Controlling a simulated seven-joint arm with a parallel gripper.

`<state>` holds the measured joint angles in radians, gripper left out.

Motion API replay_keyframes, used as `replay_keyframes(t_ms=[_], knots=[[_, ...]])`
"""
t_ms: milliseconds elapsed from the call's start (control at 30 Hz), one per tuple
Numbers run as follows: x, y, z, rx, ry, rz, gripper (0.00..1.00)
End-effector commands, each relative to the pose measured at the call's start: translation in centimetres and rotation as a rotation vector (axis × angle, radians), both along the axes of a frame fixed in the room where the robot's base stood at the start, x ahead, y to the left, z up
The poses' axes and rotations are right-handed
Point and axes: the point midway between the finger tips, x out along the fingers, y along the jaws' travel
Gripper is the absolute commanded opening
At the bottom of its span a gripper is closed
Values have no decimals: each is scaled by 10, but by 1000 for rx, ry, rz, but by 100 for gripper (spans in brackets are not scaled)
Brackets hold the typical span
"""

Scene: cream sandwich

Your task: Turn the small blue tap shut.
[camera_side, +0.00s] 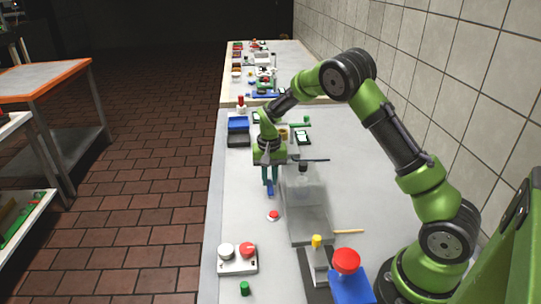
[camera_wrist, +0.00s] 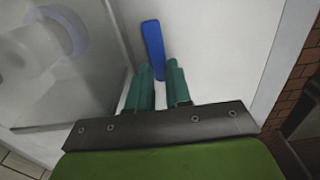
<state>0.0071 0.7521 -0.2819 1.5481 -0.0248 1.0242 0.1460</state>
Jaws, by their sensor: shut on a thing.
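The small blue tap (camera_wrist: 152,45) shows as a flat blue bar between and beyond my fingertips in the wrist view. In the side view its blue end (camera_side: 270,188) shows just below my fingers, beside a clear box. My gripper (camera_side: 270,176) points down over the bench, its green fingers shut on the tap. In the wrist view my gripper (camera_wrist: 159,72) has the near end of the bar between its fingertips. The fingers hide part of the tap, and I cannot tell how its base is fixed.
The clear box (camera_side: 308,216) stands right beside my gripper and fills the left of the wrist view (camera_wrist: 50,75). A red button (camera_side: 273,215), a white unit with knobs (camera_side: 238,262) and a blue tray (camera_side: 238,123) are on the bench. The tiled wall is at right.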

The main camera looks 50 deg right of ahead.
Motion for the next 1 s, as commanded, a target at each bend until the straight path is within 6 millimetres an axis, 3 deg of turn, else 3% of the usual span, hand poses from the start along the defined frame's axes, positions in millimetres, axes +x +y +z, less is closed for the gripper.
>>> replay_keyframes(t_ms=[300, 333, 500, 800, 1000], knots=[[-1, -1, 1, 1, 0, -9, 0], [-1, -1, 1, 1, 0, -9, 22], [0, 0, 1, 1, 1, -7, 45], [0, 0, 0, -1, 2, 16, 45], [5, 6, 0, 0, 2, 208, 45]])
